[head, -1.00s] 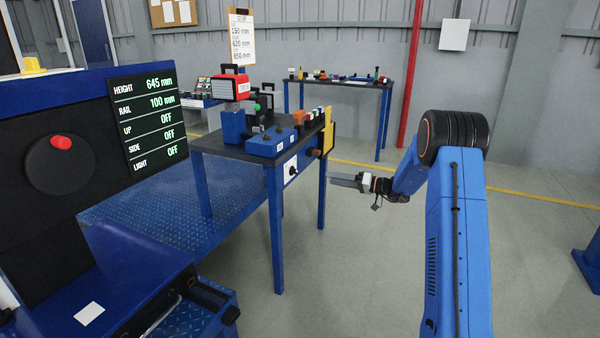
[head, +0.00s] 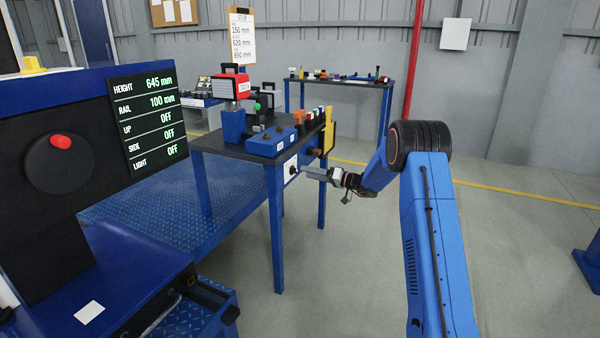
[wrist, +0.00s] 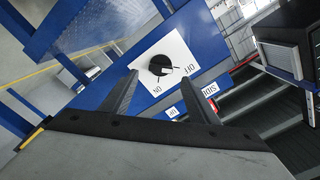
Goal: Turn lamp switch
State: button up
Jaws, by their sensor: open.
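The lamp switch is a black round knob (wrist: 160,65) on a white plate (wrist: 178,48) marked ON and OFF, set on the blue side of the workbench. In the head view the plate (head: 290,168) is on the bench's right side. My gripper (head: 305,170) is close in front of it, coming from the right. In the wrist view my gripper (wrist: 165,90) has its two fingers apart, with the knob between and beyond their tips. Nothing is held. Whether the fingertips touch the plate, I cannot tell.
The display screen (head: 148,116) reads LIGHT OFF. On the workbench top stand a red lamp-like box (head: 230,88) and a blue control box (head: 272,141). A yellow panel (head: 328,132) hangs at the bench's right end.

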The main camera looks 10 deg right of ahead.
aim_at(295, 170)
jog(key=shift+x, duration=2.55)
jog(key=shift+c, duration=0.3)
jog(key=c, duration=1)
